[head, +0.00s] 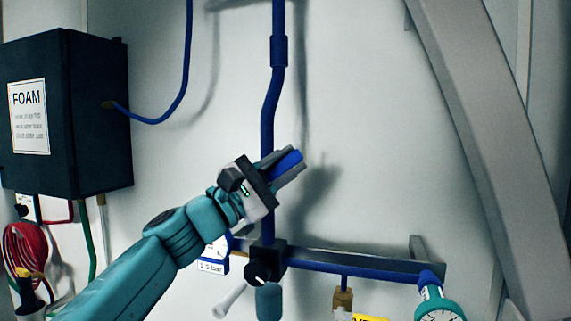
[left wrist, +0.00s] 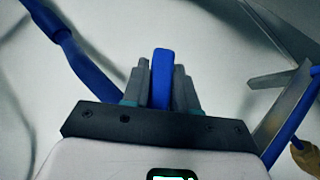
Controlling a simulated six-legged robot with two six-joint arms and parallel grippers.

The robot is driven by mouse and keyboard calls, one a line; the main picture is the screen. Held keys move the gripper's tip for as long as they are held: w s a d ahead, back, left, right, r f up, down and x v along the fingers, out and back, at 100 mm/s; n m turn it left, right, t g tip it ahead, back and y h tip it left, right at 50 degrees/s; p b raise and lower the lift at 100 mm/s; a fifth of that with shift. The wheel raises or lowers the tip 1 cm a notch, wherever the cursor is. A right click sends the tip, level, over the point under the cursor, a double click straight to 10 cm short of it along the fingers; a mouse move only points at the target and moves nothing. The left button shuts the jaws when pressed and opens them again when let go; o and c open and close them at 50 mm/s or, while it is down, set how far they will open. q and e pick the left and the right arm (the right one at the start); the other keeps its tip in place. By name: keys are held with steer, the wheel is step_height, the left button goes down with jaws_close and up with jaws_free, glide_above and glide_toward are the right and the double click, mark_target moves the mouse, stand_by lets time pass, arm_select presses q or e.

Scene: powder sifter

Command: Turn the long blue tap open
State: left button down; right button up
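The long blue tap shows as a blue lever end (head: 288,160) in front of the vertical blue pipe (head: 270,110). My left gripper (head: 284,165) comes in from the lower left and is shut on this lever, with a grey finger on each side. In the left wrist view the blue lever (left wrist: 162,75) stands upright between the fingers, its tip showing beyond them. The rest of the lever and its joint to the pipe are hidden behind my gripper. My right gripper is in neither view.
A black FOAM box (head: 95,110) hangs at the left. Below my gripper are a black valve block (head: 267,262), a horizontal blue pipe (head: 345,269) and a teal gauge (head: 438,312). A grey slanted beam (head: 490,130) stands at the right. The wall between is bare.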

arm_select(q)
steer(key=shift+a+r+n+t+b, duration=0.15)
steer(key=shift+a+n+t+b, duration=0.1)
steer(key=shift+n+t+b, duration=0.65)
steer(key=shift+a+r+n+t+b, duration=0.1)
steer(key=shift+a+n+t+b, duration=0.1)
steer(key=shift+n+t+b, duration=0.7)
steer(key=n, duration=0.1)
steer(key=r+n+t+b, duration=0.1)
steer(key=shift+w+a+n+y, duration=0.2)
steer(key=shift+a+n+y, duration=0.1)
steer(key=shift+y, duration=0.1)
steer(key=shift+r+t, duration=0.1)
steer(key=shift+t, duration=0.2)
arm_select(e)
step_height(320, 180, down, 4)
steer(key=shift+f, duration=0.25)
arm_select(q)
steer(key=c, duration=1)
jaws_free()
steer(key=shift+s, duration=0.1)
steer(key=shift+o, duration=0.2)
arm_select(e)
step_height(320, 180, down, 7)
steer(key=b, duration=0.7)
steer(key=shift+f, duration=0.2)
arm_select(q)
steer(key=v, duration=0.7)
steer(key=shift+s, duration=0.25)
steer(key=shift+a, duration=0.2)
